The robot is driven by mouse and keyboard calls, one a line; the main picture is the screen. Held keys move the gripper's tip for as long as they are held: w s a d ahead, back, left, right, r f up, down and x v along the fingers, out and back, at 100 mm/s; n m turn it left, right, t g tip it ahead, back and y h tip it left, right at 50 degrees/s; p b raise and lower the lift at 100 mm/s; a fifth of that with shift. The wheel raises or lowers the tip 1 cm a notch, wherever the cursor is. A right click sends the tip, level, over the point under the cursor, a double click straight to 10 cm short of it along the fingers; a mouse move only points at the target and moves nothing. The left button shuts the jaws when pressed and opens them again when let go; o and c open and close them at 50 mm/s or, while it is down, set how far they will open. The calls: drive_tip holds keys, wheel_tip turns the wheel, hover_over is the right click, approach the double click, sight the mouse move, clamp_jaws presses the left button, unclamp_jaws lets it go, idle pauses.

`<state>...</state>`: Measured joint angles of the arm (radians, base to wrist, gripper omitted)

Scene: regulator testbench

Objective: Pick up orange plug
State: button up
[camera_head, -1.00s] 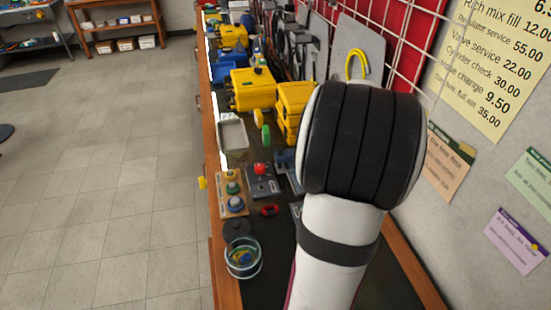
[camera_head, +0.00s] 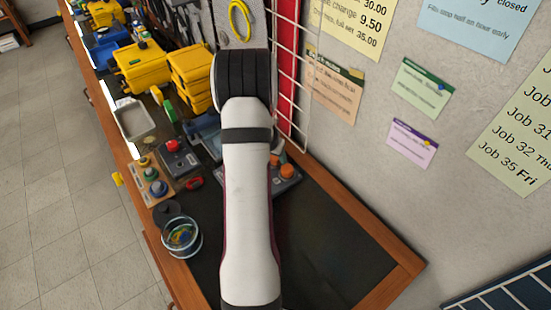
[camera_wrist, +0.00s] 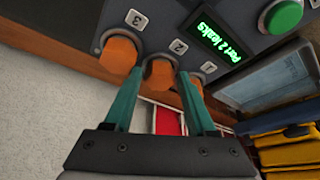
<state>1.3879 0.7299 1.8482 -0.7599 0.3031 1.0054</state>
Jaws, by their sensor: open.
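The wrist view shows a grey test panel (camera_wrist: 170,25) with orange plugs beneath the labels 3, 2 and 1. The plug at label 3 (camera_wrist: 118,53) is at the left. The plug at label 2 (camera_wrist: 160,73) is in the middle. A bit of orange at label 1 (camera_wrist: 197,84) shows behind my right finger. My gripper (camera_wrist: 158,77) is open, its two teal fingers on either side of the middle plug. Whether they touch it I cannot tell. In the head view my arm hides the gripper and part of the panel; orange plugs (camera_head: 287,171) show to its right.
The panel's lit display (camera_wrist: 222,45) reads "Port 2 leaks", with a green button (camera_wrist: 284,16) beside it. In the head view, yellow cases (camera_head: 145,65), a button box (camera_head: 178,157) and a glass bowl (camera_head: 181,237) stand left of my arm. The dark bench mat (camera_head: 330,240) is bare at front right.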

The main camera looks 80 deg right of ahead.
clamp_jaws()
wheel_tip(320, 180, up, 5)
drive_tip(key=shift+s+f, duration=0.15)
drive_tip(key=shift+f, duration=0.05)
drive_tip(key=s+a+r, duration=0.5)
drive_tip(key=s+r, duration=0.2)
drive_tip(key=s, duration=0.3)
wheel_tip(320, 180, up, 10)
drive_tip(key=shift+s+f, duration=0.15)
drive_tip(key=shift+f, duration=0.1)
